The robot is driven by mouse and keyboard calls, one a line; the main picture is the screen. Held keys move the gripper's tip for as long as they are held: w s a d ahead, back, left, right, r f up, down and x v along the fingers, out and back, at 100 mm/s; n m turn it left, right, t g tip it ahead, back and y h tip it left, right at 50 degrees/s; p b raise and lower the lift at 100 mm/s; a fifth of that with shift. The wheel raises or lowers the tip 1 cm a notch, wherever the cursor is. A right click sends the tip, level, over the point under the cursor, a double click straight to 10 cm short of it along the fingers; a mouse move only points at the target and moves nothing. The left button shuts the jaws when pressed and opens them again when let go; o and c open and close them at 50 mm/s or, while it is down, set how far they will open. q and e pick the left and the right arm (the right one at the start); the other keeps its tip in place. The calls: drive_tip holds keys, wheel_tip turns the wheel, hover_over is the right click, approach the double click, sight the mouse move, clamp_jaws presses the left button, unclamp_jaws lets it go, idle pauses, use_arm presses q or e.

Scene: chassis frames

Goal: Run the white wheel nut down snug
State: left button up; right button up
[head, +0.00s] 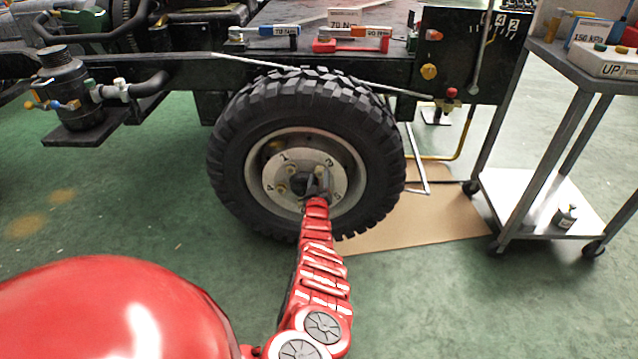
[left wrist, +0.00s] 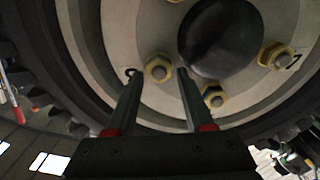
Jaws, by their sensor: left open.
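The wheel (head: 232,135) has a black knobbly tyre and a pale hub plate (head: 276,174) with numbered studs. In the left wrist view, brass-coloured hex nuts sit around the dark hub cap (left wrist: 222,40). One nut (left wrist: 159,68) is just beyond and between my left fingertips, another nut (left wrist: 214,95) is right of the fingers, and a third nut (left wrist: 273,55) is farther right. No nut looks clearly white. My left gripper (head: 318,184) is open in front of the hub, also in the left wrist view (left wrist: 159,73). I cannot tell whether it touches the nut. My right gripper is not in view.
Torque wrenches, one blue (head: 272,31) and one red (head: 350,40), lie on the chassis above the wheel. A wheeled cart (head: 575,65) stands at the right. Cardboard (head: 430,215) lies under the wheel. The green floor (head: 130,200) at left is mostly clear.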

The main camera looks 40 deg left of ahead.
use_arm(q)
drive_tip(key=shift+w+a, duration=0.2)
drive_tip(key=shift+w, duration=0.05)
clamp_jaws()
drive_tip(key=m, duration=0.2)
drive_tip(key=shift+r+m, duration=0.15)
drive_tip(key=shift+m, duration=0.15)
drive_tip(key=m, duration=0.3)
drive_tip(key=shift+d, duration=0.1)
drive_tip(key=shift+w, duration=0.1)
unclamp_jaws()
drive_tip(key=shift+p, duration=0.35)
